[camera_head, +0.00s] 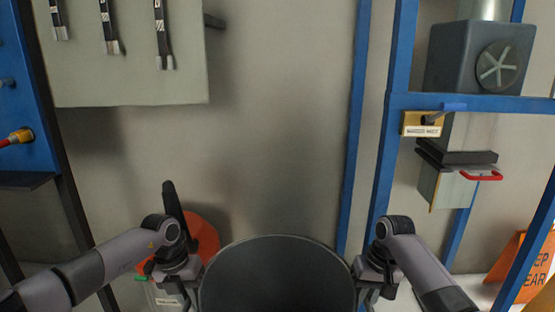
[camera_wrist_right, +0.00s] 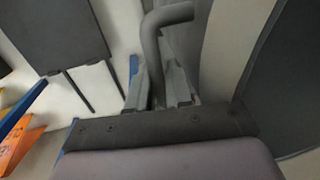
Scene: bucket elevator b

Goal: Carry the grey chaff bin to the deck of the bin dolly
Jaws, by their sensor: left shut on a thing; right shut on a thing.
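The grey chaff bin (camera_head: 278,280) is at the bottom centre of the head view, its round dark opening facing up. Its lower part is cut off by the frame. My left gripper (camera_head: 190,296) is shut at the bin's left side; the grip itself is small and partly hidden. My right gripper (camera_head: 369,292) is shut at the bin's right side. In the right wrist view, the right gripper (camera_wrist_right: 168,88) closes around a bent grey handle (camera_wrist_right: 152,40), beside the bin's curved wall (camera_wrist_right: 228,45). I cannot make out the bin dolly in either view.
A blue frame (camera_head: 388,150) with a chute (camera_head: 437,187) and red handle (camera_head: 482,176) stands at the right. An orange warning sign (camera_head: 510,260) is at lower right. An orange-red object (camera_head: 206,234) is behind my left wrist. A tool panel (camera_head: 130,75) hangs at upper left.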

